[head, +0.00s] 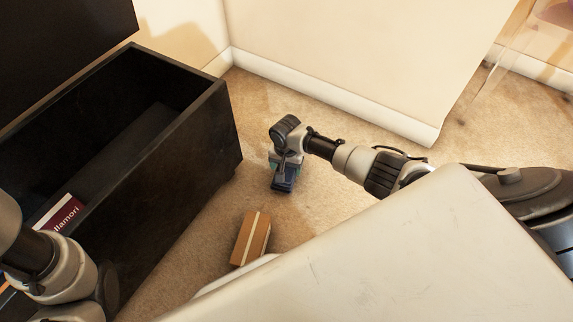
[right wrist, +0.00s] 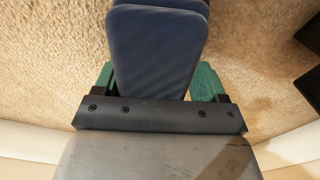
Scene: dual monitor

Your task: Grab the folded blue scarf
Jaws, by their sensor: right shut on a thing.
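The folded blue scarf (right wrist: 155,55) is a dark blue, rounded, layered bundle between the green fingers of my right gripper (right wrist: 160,85) in the right wrist view. In the head view the right gripper (head: 284,166) points down near the middle, and the scarf (head: 284,183) shows as a small dark blue shape at its fingers. The right gripper is shut on the scarf. Carpet shows around the scarf; I cannot tell whether it touches the floor. My left arm shows at the lower left of the head view, but its gripper fingers are not visible.
An open black drawer box (head: 190,118) stands at the left, with a dark red book (head: 60,222) inside. A brown box with a pale stripe (head: 250,238) lies on the carpet below the right gripper. A wall with white baseboard (head: 330,104) runs behind. Carpet between is clear.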

